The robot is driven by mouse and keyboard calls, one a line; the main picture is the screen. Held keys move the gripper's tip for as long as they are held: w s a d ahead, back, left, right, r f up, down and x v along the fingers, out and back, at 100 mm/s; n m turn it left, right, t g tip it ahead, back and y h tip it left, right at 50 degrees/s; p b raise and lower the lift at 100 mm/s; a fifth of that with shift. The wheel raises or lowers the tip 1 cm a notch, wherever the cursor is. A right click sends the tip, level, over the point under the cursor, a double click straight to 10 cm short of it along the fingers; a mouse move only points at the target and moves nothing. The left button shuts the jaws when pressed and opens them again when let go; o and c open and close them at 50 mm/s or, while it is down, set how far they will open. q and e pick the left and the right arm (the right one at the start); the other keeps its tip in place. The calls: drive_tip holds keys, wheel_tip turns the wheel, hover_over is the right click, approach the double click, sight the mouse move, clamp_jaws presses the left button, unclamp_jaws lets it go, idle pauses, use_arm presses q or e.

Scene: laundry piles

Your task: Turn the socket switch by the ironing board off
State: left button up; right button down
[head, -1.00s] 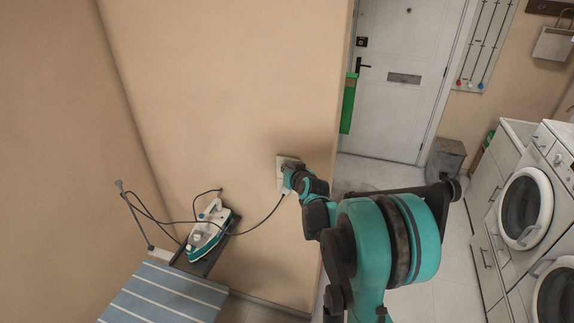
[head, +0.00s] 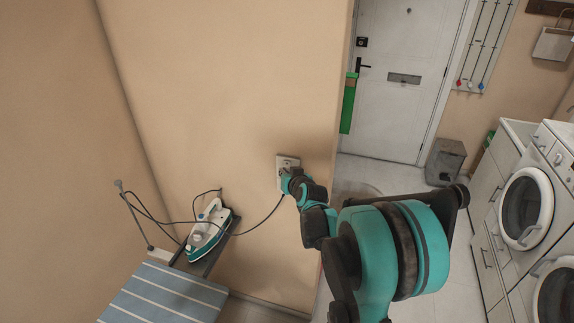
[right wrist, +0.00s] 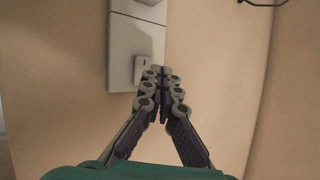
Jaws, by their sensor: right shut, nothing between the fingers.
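The white socket plate (head: 287,161) is on the beige wall to the right of the ironing board (head: 165,296). My right gripper (head: 286,174) is at the lower part of the plate and hides some of it. In the right wrist view the plate (right wrist: 122,45) runs up and down, with a small white rocker switch (right wrist: 140,66) at its lower right. My right gripper (right wrist: 159,70) is shut and empty, its tips just right of the switch. I cannot tell whether they touch it. My left gripper is not in view.
An iron (head: 208,228) stands at the end of the ironing board, and a dark cord (head: 262,222) runs from there to the socket. The wall's outer corner is just right of the socket. Washing machines (head: 525,208) stand at the far right.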

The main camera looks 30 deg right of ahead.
drive_tip(key=shift+s+a+f, duration=0.15)
drive_tip(key=shift+s+a, duration=0.6)
drive_tip(key=shift+a, duration=0.1)
drive_tip(key=shift+s+a+f, duration=0.1)
drive_tip(key=shift+s+a, duration=0.6)
drive_tip(key=shift+a, duration=0.15)
drive_tip(key=s+a+f+n+g+y+b, duration=0.1)
drive_tip(key=s+a+f+b, duration=0.25)
drive_tip(key=s+a, duration=0.3)
drive_tip(key=s+a+f+n+g+y+b, duration=0.1)
drive_tip(key=s+a+f+n+g+b, duration=0.15)
drive_tip(key=s+a+b, duration=0.35)
drive_tip(key=s+a+f+g+b, duration=0.1)
drive_tip(key=s+a+f+b, duration=0.1)
drive_tip(key=s+a+f, duration=0.2)
drive_tip(key=s+a+f+n+g+y+b, duration=0.1)
drive_tip(key=s+a+f+b, duration=0.1)
drive_tip(key=s+f, duration=0.4)
drive_tip(key=s+a, duration=0.1)
drive_tip(key=s, duration=0.3)
drive_tip(key=shift+a+f+b, duration=0.3)
drive_tip(key=shift+a+b, duration=0.05)
drive_tip(key=shift+b, duration=0.05)
drive_tip(key=shift+s, duration=0.1)
